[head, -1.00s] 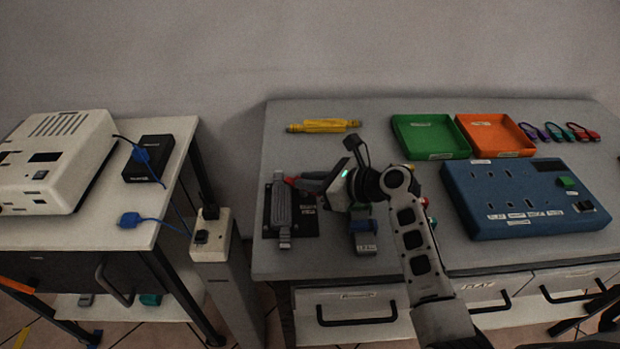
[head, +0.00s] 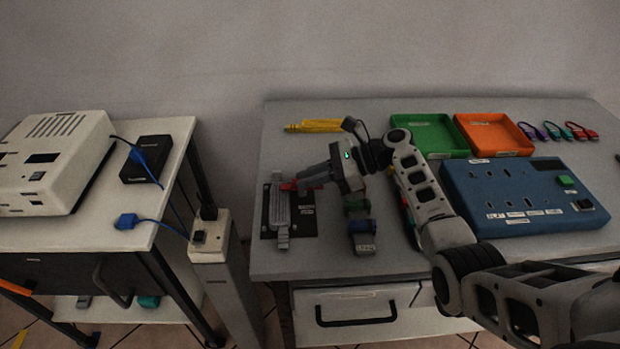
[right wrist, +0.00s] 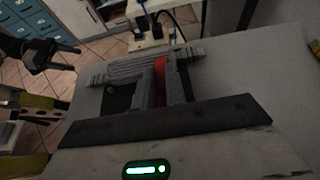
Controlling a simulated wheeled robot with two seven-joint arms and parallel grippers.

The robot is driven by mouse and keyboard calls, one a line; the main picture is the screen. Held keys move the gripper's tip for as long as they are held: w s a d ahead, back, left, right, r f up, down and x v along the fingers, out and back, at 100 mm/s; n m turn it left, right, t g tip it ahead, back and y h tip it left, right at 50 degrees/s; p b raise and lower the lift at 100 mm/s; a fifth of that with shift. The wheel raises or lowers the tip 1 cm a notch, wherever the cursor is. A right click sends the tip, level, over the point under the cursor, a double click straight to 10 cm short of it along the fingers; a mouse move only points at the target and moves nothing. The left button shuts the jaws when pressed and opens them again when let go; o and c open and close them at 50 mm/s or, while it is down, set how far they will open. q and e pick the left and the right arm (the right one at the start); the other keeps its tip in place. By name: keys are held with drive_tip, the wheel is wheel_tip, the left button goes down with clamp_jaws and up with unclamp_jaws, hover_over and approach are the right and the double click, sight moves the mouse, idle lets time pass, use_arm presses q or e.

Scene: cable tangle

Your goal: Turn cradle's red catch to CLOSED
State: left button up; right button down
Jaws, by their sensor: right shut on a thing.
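The cradle (head: 279,208) is a grey ribbed holder on a black plate at the left of the right-hand bench. Its red catch (head: 288,186) sticks out at the plate's upper side. My right gripper (head: 299,182) reaches in from the right and is shut on the red catch. In the right wrist view the catch (right wrist: 160,68) stands between the two grey fingers (right wrist: 161,88), partly hidden by them. White labels (head: 306,197) beside the catch are too small to read. A dark gripper, apparently my left (right wrist: 72,58), shows apart from the cradle, fingers spread and empty.
A yellow tool (head: 313,127) lies behind. Green (head: 430,156) and orange trays (head: 497,153) and a blue panel (head: 480,205) are further right. The bench front edge is clear.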

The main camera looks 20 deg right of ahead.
idle(0.4)
drive_tip(key=c, duration=1.4)
unclamp_jaws()
drive_tip(key=shift+c, duration=0.2)
drive_tip(key=v, duration=1.6)
drive_tip(key=shift+w, duration=0.15)
